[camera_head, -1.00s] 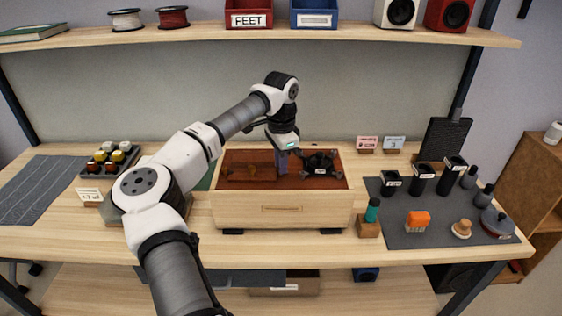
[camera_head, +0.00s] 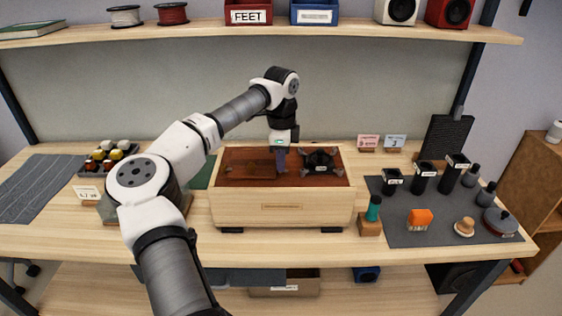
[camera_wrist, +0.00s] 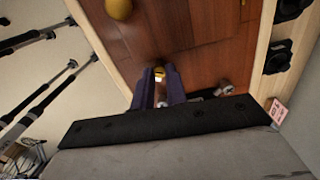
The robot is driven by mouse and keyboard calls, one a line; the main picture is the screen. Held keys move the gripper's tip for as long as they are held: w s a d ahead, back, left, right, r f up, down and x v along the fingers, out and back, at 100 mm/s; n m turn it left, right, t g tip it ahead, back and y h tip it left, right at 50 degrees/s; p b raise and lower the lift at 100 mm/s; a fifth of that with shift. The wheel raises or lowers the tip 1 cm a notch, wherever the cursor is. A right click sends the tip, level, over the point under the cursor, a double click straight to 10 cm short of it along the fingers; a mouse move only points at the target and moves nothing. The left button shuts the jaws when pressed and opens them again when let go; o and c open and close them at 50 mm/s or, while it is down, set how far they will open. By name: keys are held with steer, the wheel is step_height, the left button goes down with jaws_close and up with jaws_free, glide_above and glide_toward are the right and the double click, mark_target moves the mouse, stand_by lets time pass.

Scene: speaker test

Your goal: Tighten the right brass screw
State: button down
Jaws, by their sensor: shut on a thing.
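A wooden speaker box (camera_head: 281,212) with a red-brown top panel (camera_head: 232,155) stands mid-bench. A rounded brass-coloured piece (camera_wrist: 119,8) shows at the top edge of that view.
Labelled black cups (camera_head: 424,178), an orange block (camera_head: 419,219) and other tools stand on the grey mat (camera_head: 400,235) at right. A teal-topped item (camera_head: 373,208) stands beside the box. A tray of coloured pieces (camera_head: 92,172) is at left. A shelf (camera_head: 210,36) runs above.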

steer(key=m, duration=0.3)
steer(key=shift+m+b, duration=0.3)
steer(key=m, duration=0.3)
steer(key=shift+m, duration=0.3)
steer(key=m, duration=0.3)
steer(key=shift+m, duration=0.4)
steer(key=m, duration=0.4)
steer(key=shift+a, duration=0.1)
steer(key=m, duration=0.4)
steer(key=shift+p, duration=0.35)
steer(key=m, duration=0.3)
steer(key=shift+m, duration=0.4)
steer(key=m+p, duration=0.1)
steer(key=m, duration=0.2)
steer(key=shift+a+m, duration=0.1)
steer(key=shift+m, duration=2.4)
